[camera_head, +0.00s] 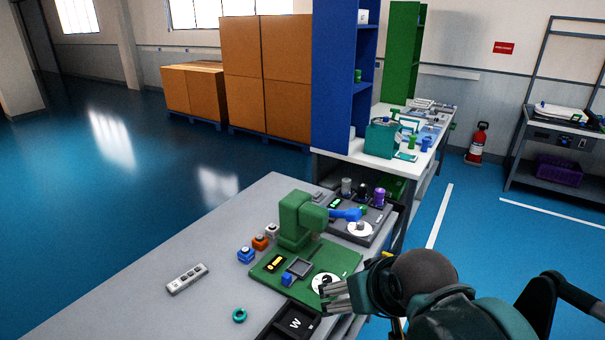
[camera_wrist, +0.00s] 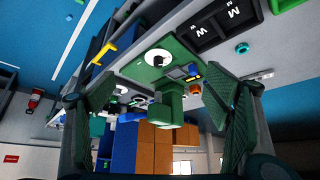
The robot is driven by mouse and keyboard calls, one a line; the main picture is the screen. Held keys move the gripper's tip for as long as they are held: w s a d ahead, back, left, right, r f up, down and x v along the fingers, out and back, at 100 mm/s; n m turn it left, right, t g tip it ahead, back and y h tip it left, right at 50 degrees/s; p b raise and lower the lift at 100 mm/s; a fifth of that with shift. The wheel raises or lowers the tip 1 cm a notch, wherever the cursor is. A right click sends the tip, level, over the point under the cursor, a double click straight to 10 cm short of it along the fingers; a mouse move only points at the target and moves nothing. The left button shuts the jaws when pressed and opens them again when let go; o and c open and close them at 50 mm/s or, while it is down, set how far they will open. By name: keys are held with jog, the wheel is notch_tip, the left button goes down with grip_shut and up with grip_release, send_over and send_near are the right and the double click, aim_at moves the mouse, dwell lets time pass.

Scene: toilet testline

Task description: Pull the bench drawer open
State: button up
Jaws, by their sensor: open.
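The grey workbench (camera_head: 190,255) fills the lower middle of the head view; its front face, where a drawer would show, is hidden there by the bench top and my arm. In the wrist view, which is turned upside down, a yellow bar (camera_wrist: 113,47) stands at the bench's edge and looks like the drawer handle; the drawer's outline cannot be made out. My gripper (camera_head: 335,294) is at the bench's right edge, near the green fixture. In the wrist view my gripper (camera_wrist: 160,85) has its fingers wide apart with nothing between them touching; the yellow bar is farther off, toward the left finger.
A green fixture (camera_head: 297,218) on a green base stands on the bench, beside a grey testing unit (camera_head: 371,220). A grey strip (camera_head: 187,279), a teal ring (camera_head: 239,315) and a black tray (camera_head: 272,331) lie nearby. Blue floor is open to the right.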

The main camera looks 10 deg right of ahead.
jog(key=shift+r, duration=0.2)
jog(key=c, duration=1.1)
jog(key=shift+r, duration=0.65)
jog(key=c, duration=0.7)
notch_tip(320, 180, up, 4)
jog(key=shift+f, duration=0.2)
jog(key=shift+c, duration=0.5)
jog(key=w+d+r+m+g+p, duration=0.1)
jog(key=w+d+r+m+g, duration=0.15)
jog(key=w+d, duration=0.5)
jog(key=w+d+r+m+g+p, duration=0.1)
jog(key=w+d+r+m, duration=0.3)
jog(key=w, duration=0.7)
jog(key=w+d+f+m+g+y+p, duration=0.1)
jog(key=w+d+f, duration=0.2)
jog(key=w+d, duration=0.5)
jog(key=w+d+f+m+g+y+p, duration=0.1)
jog(key=w+d+f, duration=0.4)
jog(key=d, duration=0.6)
jog(key=s+d+x, duration=0.1)
jog(key=d+x, duration=0.1)
jog(key=x, duration=1.1)
jog(key=s+d+f+x, duration=0.1)
jog(key=s+d+x, duration=0.1)
jog(key=x, duration=1.2)
jog(key=shift+d+f, duration=0.25)
jog(key=shift+f, duration=0.1)
